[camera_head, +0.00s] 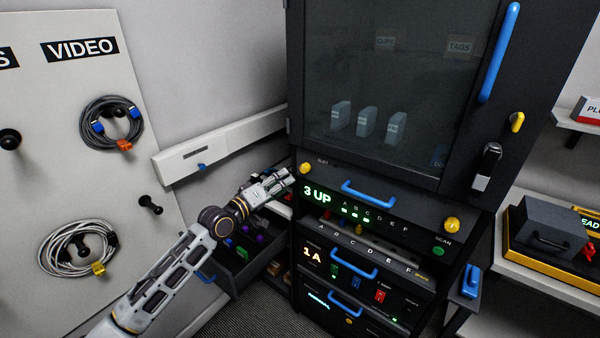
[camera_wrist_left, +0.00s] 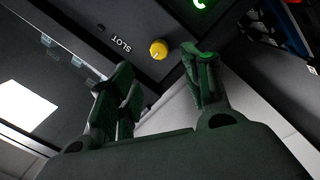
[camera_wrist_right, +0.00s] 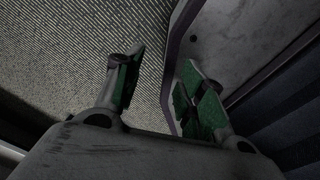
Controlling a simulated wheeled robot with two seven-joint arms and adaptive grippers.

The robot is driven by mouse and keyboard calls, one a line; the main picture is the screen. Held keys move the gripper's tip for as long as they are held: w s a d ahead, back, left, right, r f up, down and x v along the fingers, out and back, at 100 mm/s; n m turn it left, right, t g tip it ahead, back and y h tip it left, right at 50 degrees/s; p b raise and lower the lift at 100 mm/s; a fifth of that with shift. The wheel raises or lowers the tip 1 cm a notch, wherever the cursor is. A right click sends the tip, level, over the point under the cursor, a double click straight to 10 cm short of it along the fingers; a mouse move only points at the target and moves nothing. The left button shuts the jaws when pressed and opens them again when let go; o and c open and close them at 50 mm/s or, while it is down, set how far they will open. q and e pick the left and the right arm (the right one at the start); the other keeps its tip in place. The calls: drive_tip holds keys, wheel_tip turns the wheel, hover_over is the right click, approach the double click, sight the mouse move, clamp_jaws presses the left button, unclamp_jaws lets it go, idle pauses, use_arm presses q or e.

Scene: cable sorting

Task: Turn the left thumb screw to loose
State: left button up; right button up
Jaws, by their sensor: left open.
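The left thumb screw is a yellow knob (camera_head: 305,168) at the upper left corner of the panel reading "3 UP". It also shows in the left wrist view (camera_wrist_left: 159,49), beside the word "SLOT". My left gripper (camera_head: 284,178) is just left of the knob, apart from it. In the left wrist view my left gripper (camera_wrist_left: 158,80) is open and empty, with the knob ahead between its fingertips. A second yellow knob (camera_head: 452,224) sits at the panel's right end. My right gripper (camera_wrist_right: 160,65) shows only in its wrist view, open and empty over the floor.
The panel (camera_head: 390,205) has a blue handle (camera_head: 368,194). Above it stands a dark glass-fronted cabinet (camera_head: 400,80). Below is a unit (camera_head: 325,255) reading "1 A". An open drawer (camera_head: 240,255) with coloured items lies below my left forearm. A board (camera_head: 60,190) with coiled cables is at left.

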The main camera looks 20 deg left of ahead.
sight(302, 169)
use_arm(q)
drive_tip(key=shift+b+x, duration=0.5)
drive_tip(key=shift+x, duration=1.95)
drive_tip(key=shift+b+x, duration=0.35)
drive_tip(key=shift+x, duration=0.95)
drive_tip(key=shift+w+d, duration=0.3)
drive_tip(key=shift+w, duration=0.35)
drive_tip(key=shift+w+d, duration=0.1)
drive_tip(key=shift+w, duration=0.1)
use_arm(e)
drive_tip(key=d+f, duration=0.1)
drive_tip(key=w+d+f, duration=0.1)
drive_tip(key=shift+w+d, duration=0.2)
drive_tip(key=shift+d, duration=0.15)
use_arm(q)
drive_tip(key=shift+c, duration=0.5)
use_arm(e)
drive_tip(key=shift+s+a, duration=0.15)
use_arm(q)
drive_tip(key=c, duration=1)
use_arm(e)
drive_tip(key=shift+s+f, duration=0.1)
drive_tip(key=shift+s, duration=0.55)
